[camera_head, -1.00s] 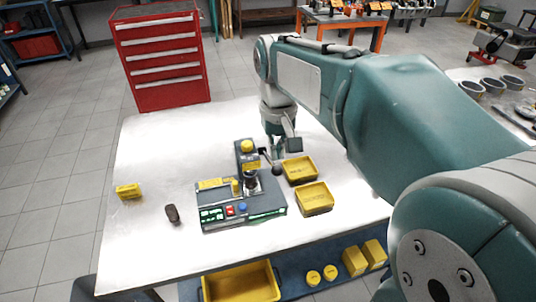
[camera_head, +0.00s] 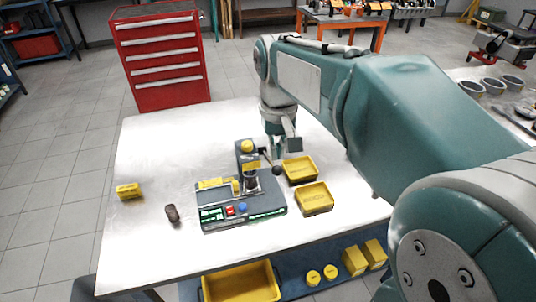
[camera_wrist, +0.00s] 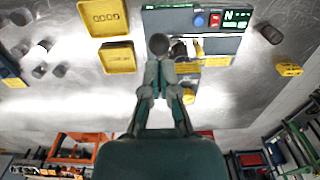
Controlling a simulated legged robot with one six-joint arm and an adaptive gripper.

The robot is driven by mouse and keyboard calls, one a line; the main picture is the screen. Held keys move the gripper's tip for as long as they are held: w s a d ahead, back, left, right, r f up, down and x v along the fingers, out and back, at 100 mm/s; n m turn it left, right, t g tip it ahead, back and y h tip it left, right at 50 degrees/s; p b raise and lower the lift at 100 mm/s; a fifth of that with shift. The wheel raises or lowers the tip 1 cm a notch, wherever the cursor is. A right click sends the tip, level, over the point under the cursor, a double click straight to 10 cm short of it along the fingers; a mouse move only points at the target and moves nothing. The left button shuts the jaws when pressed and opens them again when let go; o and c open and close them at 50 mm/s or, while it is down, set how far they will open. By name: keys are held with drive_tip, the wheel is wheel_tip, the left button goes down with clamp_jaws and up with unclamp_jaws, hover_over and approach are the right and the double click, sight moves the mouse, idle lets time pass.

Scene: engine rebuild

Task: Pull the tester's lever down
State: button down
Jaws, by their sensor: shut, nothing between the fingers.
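The tester (camera_head: 270,202) stands on the white table, with a green-lit display and red and blue buttons at its front. Its lever (camera_head: 269,160) slants down to the right from the upright column, ending in a dark ball knob (camera_head: 277,169). My gripper (camera_wrist: 158,64) is shut and empty, its fingertips close to the knob (camera_wrist: 158,44) in the wrist view. I cannot tell whether they touch it. In the head view the gripper is small beside the column, partly hidden by the lever. The tester (camera_wrist: 180,22) is partly hidden behind the knob and fingers in the wrist view.
Two yellow trays (camera_head: 299,168) (camera_head: 314,198) stand close to the tester's right. A yellow block (camera_head: 129,191) and a dark cylinder (camera_head: 172,213) lie to its left. A red drawer cabinet (camera_head: 168,90) stands behind the table.

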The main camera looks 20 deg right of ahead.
sight(277, 167)
drive_tip(key=shift+f, duration=0.15)
drive_tip(key=shift+f, duration=1.5)
drive_tip(key=shift+s+f, duration=0.25)
drive_tip(key=shift+f, duration=0.45)
